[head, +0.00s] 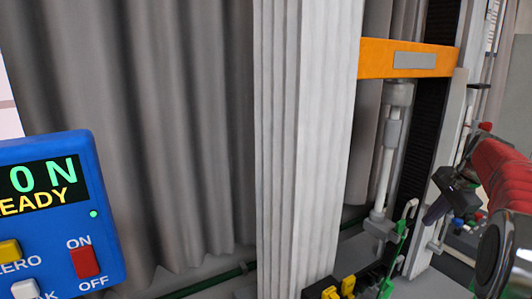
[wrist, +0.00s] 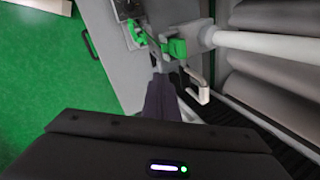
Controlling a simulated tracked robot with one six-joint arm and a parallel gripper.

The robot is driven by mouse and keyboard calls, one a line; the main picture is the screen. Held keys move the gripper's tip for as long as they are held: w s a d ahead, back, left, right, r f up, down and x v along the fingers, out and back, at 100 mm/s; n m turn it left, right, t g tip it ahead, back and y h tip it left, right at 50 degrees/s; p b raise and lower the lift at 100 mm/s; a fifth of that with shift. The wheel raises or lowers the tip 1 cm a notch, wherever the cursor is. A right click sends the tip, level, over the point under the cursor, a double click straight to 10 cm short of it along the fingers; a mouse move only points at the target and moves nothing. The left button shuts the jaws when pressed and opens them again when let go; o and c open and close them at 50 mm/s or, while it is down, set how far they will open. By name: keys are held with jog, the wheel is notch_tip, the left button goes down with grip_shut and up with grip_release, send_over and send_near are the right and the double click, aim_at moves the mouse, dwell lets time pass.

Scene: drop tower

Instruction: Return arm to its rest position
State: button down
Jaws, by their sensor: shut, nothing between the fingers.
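My gripper (head: 430,217) is at the right of the head view, at the end of my red arm. It is dark, with its fingers pointing down and left toward the drop tower's lower part. In the wrist view my gripper's dark fingers (wrist: 160,84) are together, with nothing seen between them. They appear close to a green clamp (wrist: 176,48) and a pale bent handle (wrist: 198,86). I cannot tell whether they touch either one.
The tower has an orange crossbeam (head: 375,58) and a steel rod (head: 386,160). A pale ribbed column (head: 305,140) stands left of it. A blue control box (head: 105,160) reading "READY" is at far left. Grey curtains (head: 170,120) hang behind. Green floor (wrist: 40,90) is clear at left.

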jog(key=s+a+f+n, duration=0.2)
jog(key=s+a+n, duration=0.6)
jog(key=s+a, duration=0.8)
jog(key=s+a+f+n+t+h, duration=0.1)
jog(key=s+a+n, duration=0.7)
jog(key=s+a, duration=0.8)
jog(key=shift+s+f, duration=0.2)
jog(key=shift+f, duration=0.4)
jog(key=shift+s, duration=0.1)
